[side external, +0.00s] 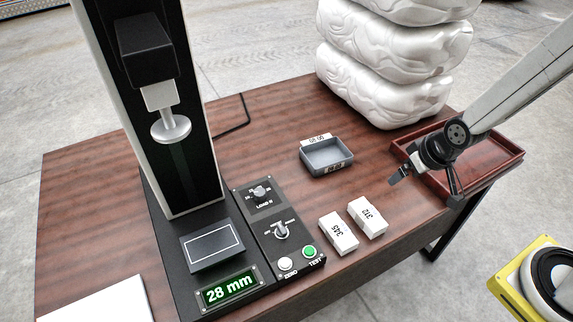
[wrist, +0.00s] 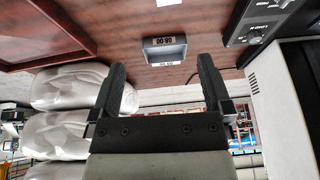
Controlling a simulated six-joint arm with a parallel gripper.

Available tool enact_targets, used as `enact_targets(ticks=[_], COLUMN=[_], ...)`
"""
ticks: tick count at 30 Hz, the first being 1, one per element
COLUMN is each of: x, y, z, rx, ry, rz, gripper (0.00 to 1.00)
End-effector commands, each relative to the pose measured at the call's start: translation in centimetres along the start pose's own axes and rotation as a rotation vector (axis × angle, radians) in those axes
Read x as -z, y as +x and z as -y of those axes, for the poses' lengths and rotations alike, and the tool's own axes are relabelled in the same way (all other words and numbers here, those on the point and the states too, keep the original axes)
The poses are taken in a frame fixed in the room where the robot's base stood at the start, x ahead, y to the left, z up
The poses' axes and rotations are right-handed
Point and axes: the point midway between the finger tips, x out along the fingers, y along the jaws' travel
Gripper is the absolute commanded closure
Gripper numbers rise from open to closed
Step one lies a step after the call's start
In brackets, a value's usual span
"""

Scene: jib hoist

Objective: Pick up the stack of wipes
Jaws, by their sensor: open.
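Two small white blocks lie side by side on the wooden table in the side external view, one marked 345 (side external: 338,234) and one marked 312 (side external: 368,218). I cannot tell whether either is the stack of wipes. A tall pile of puffy white packs (side external: 390,55) stands at the table's back; it also shows at the left of the wrist view (wrist: 65,88). My gripper (side external: 426,187) is open and empty, beside the red-brown tray at the right. In the wrist view my gripper's fingers (wrist: 162,70) stand wide apart with nothing between them.
A small grey bin (side external: 327,157) sits mid-table. The red-brown tray (side external: 500,150) looks empty. At the left stand the black tester (side external: 195,215), its 28 mm display (side external: 229,289) and a knob panel (side external: 275,215). A yellow-framed device (side external: 530,275) is at lower right.

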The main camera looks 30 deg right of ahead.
Motion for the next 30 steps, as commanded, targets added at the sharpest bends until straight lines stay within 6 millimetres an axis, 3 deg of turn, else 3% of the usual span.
enact_targets(ticks=[6, 17, 30], x=[0.3, -0.2, -3.2], y=[4.0, 9.3, 13.9], z=[0.8, 1.7, 2.0], rx=[0.005, 0.001, -0.012], ry=[0.018, 0.041, 0.039], rz=[-0.096, -0.270, -0.487], gripper=[0.00, 0.00, 0.00])
